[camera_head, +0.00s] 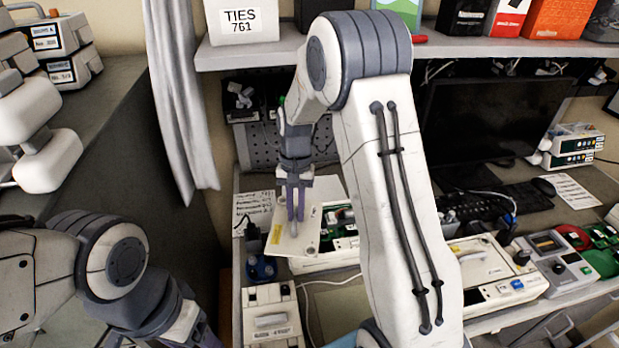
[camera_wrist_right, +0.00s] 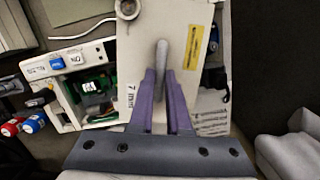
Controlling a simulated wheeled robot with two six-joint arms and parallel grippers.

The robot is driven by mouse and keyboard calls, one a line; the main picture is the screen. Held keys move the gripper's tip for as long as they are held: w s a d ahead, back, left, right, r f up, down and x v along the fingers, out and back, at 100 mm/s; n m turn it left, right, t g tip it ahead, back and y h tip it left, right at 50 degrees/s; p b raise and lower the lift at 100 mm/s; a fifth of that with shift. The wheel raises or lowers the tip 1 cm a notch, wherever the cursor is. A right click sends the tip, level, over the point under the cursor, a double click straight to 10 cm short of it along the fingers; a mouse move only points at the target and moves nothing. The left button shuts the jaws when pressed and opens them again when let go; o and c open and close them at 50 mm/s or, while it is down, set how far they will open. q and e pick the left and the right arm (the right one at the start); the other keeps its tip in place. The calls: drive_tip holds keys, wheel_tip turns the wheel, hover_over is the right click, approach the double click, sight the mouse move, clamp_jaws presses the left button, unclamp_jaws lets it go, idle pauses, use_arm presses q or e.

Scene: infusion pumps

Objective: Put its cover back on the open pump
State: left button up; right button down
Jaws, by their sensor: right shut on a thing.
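The pump cover (camera_head: 284,240) is a cream plate with a yellow label and a raised grey handle. My right gripper (camera_head: 296,205) is shut on this handle; the wrist view shows the purple fingers (camera_wrist_right: 161,80) on either side of the handle (camera_wrist_right: 162,58). The open pump (camera_head: 325,261) lies on the bench with green circuit boards exposed. In the wrist view the open pump (camera_wrist_right: 65,112) shows left of the cover (camera_wrist_right: 138,55), which hides part of it. The cover is turned relative to the pump; their gap is unclear. My left gripper's fingers are out of view.
A closed pump (camera_head: 490,268) lies right of my right arm, and another white unit (camera_head: 270,320) stands at the front. Blue knobs (camera_head: 262,268) sit left of the open pump. A shelf (camera_head: 470,48) runs above the bench, and a monitor (camera_head: 495,120) stands behind.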

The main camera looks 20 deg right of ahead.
use_arm(q)
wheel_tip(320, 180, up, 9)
drive_tip(key=p, duration=0.7)
use_arm(e)
drive_tip(key=w+d+r+m+t+y, duration=0.1)
drive_tip(key=d+r+m+t, duration=0.1)
drive_tip(key=d+m, duration=1.15)
use_arm(q)
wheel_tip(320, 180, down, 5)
drive_tip(key=b, duration=0.4)
use_arm(e)
drive_tip(key=shift+m, duration=0.55)
drive_tip(key=f, duration=0.6)
drive_tip(key=shift+w+a, duration=0.1)
drive_tip(key=shift+a, duration=0.25)
use_arm(q)
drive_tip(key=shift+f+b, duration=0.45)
drive_tip(key=shift+b, duration=0.2)
use_arm(e)
drive_tip(key=shift+f, duration=0.85)
drive_tip(key=c, duration=0.8)
unclamp_jaws()
